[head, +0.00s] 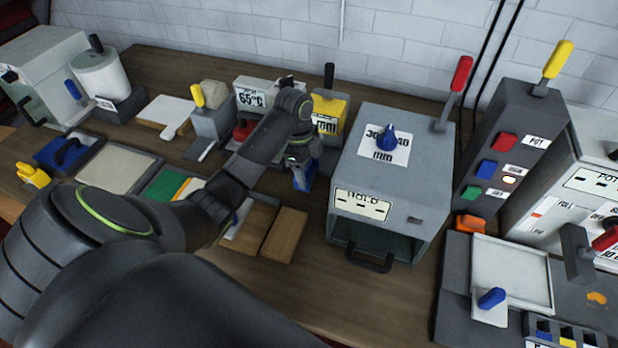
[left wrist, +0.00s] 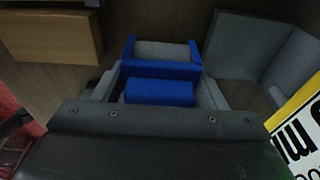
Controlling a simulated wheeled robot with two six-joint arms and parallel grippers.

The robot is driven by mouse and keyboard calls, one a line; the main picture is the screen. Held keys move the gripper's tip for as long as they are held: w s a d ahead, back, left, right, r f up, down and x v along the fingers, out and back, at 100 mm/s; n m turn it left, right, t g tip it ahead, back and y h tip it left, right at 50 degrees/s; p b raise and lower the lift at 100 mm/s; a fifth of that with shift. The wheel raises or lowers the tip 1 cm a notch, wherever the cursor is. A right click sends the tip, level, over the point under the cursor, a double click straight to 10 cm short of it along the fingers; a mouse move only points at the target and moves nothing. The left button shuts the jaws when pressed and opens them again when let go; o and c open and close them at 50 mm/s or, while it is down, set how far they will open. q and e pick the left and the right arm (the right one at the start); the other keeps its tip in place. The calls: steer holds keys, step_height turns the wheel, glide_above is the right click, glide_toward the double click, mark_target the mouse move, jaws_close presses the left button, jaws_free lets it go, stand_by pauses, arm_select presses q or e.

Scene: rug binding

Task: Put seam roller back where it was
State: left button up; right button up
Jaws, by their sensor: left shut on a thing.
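My left gripper (head: 303,172) is shut on the seam roller, a blue tool (head: 305,180) that hangs below the jaws in the head view. In the left wrist view the seam roller (left wrist: 160,68) shows a blue frame around a grey part, and a blue block sits between the gripper fingers (left wrist: 160,92). The seam roller is over the bench, left of the grey box with the blue knob. Part of the seam roller is hidden by the gripper. My right gripper is not in view.
The grey box (head: 400,188) stands close on the right. Wooden blocks (head: 285,235) lie in front, and one shows in the left wrist view (left wrist: 55,35). A yellow-fronted device (head: 330,112) stands behind. Bare bench (head: 300,295) lies in front of the blocks.

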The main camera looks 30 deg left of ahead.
mark_target(308, 177)
arm_select(q)
step_height(308, 177, down, 3)
steer(key=shift+d+f+p, duration=0.15)
steer(key=shift+p, duration=0.15)
steer(key=shift+f, duration=0.2)
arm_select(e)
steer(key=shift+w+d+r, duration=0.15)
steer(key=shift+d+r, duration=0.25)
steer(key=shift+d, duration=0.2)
arm_select(q)
steer(key=shift+f, duration=0.15)
steer(key=o, duration=1)
steer(key=shift+c, duration=0.2)
